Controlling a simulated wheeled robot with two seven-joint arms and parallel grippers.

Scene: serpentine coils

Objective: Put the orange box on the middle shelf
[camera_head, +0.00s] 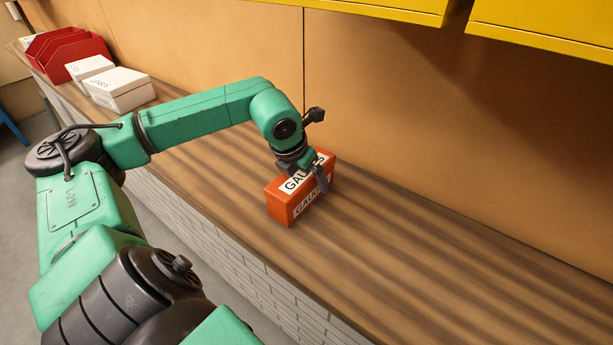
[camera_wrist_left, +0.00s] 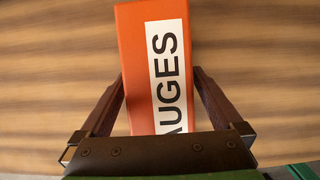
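The orange box (camera_head: 290,206) stands on the wooden counter, with white labels on its top and side. Its lettering is partly covered by my gripper in the head view; in the left wrist view the box (camera_wrist_left: 138,60) reads "AUGES". My left gripper (camera_head: 318,178) is over the box from above. In the left wrist view its two dark fingers (camera_wrist_left: 160,78) lie on either side of the box, tips close against its edges. Whether they press on it cannot be told. My right gripper is not in view. No middle shelf can be made out.
Yellow cabinets (camera_head: 545,28) hang above the counter (camera_head: 430,265) along the brown back wall. White boxes (camera_head: 120,88) and a red bin (camera_head: 68,52) stand at the counter's far left. The counter right of the orange box is clear.

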